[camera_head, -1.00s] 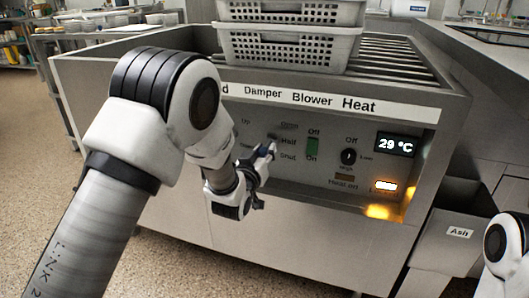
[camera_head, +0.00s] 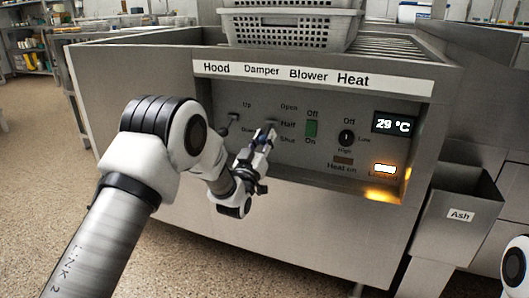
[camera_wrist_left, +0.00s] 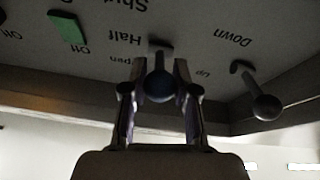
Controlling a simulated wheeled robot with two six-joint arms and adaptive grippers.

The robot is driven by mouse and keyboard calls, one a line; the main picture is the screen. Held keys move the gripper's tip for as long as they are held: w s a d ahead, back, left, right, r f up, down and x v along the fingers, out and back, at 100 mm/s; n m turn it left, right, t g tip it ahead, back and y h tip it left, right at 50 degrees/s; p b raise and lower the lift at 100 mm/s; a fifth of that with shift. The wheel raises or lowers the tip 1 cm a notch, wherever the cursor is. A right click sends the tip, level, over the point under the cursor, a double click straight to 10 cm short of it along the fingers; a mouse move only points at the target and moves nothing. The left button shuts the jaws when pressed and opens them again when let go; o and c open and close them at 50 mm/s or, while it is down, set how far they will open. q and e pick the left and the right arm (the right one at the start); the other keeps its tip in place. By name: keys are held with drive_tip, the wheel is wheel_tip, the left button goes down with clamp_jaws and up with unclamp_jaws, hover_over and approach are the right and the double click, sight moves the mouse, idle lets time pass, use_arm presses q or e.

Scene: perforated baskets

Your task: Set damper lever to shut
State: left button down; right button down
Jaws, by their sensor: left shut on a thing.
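The damper lever (camera_wrist_left: 160,84) has a dark round knob and sits by the Half mark, between Open and Shut, on the grey control panel (camera_head: 225,95). The wrist view sees the panel upside down. My left gripper (camera_head: 267,134) is at the lever, and in the wrist view its two fingers (camera_wrist_left: 158,88) are on either side of the knob, holding it. In the head view the fingers hide most of the lever. My right gripper is out of view; only a piece of my right arm shows at the lower right edge.
The hood lever (camera_head: 234,117) is left of the damper lever and also shows in the wrist view (camera_wrist_left: 262,100). The green blower switch (camera_head: 311,128) and heat knob (camera_head: 347,138) are to the right. An ash bin (camera_head: 452,215) stands at right. Perforated baskets (camera_head: 290,30) are on top.

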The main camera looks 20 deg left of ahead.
use_arm(q)
drive_tip(key=shift+w+f+t+b, duration=0.1)
drive_tip(key=shift+f+t+b, duration=0.4)
drive_tip(key=shift+f+b, duration=0.15)
drive_tip(key=shift+w+r+t+b, duration=0.1)
drive_tip(key=shift+r+t+b, duration=0.05)
drive_tip(key=shift+t+b, duration=0.25)
drive_tip(key=c, duration=0.9)
unclamp_jaws()
drive_tip(key=shift+o, duration=0.2)
drive_tip(key=v, duration=1.2)
